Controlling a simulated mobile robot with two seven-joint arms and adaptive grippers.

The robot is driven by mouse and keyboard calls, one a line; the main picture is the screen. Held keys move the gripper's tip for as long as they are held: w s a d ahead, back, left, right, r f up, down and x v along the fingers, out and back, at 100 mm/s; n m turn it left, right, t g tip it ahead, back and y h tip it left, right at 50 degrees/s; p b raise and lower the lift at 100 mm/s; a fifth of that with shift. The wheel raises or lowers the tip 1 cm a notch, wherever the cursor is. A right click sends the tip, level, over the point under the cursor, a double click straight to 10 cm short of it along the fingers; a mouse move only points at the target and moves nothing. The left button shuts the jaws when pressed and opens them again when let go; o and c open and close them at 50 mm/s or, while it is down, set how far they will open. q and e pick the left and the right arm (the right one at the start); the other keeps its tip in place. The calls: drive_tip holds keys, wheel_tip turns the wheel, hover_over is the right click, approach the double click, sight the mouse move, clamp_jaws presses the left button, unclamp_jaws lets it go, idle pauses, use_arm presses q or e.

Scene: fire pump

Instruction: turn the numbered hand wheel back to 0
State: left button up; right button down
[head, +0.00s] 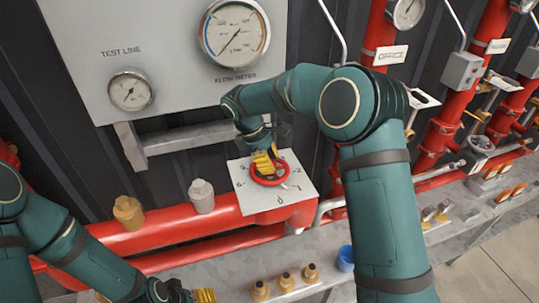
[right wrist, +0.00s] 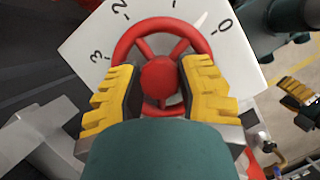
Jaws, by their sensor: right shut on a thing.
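The red hand wheel (head: 269,180) sits on a white square plate (head: 307,190) with numbers around it, on the red pipe. In the right wrist view the wheel (right wrist: 158,78) shows a round hub and spokes; 3, 2 and 0 are readable on the plate (right wrist: 85,45). A pale pointer (right wrist: 201,20) shows past the rim, a little short of the 0. My right gripper (head: 263,163) is shut on the wheel, its yellow-padded fingers either side of the hub. My left gripper (head: 192,295) is low at the bottom edge, away from the wheel; its opening is unclear.
A panel (head: 175,60) with a flow meter gauge (head: 235,32) and a test line gauge (head: 130,91) is behind the wheel. A brass cap (head: 128,212) and a grey cap (head: 201,196) stand left of the plate. Small brass fittings and a blue cup (head: 345,258) are in front.

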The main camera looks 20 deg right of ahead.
drive_tip(key=shift+m, duration=0.6)
drive_tip(key=shift+f+m+g, duration=0.15)
drive_tip(key=shift+m+g, duration=0.15)
drive_tip(key=shift+m+y+p, duration=0.3)
drive_tip(key=shift+m+p, duration=0.1)
drive_tip(key=shift+p, duration=0.15)
drive_tip(key=c, duration=0.9)
unclamp_jaws()
drive_tip(key=shift+m+g, duration=0.3)
drive_tip(key=shift+m, duration=0.2)
drive_tip(key=shift+c, duration=0.2)
drive_tip(key=o, duration=0.5)
drive_tip(key=shift+c, duration=0.2)
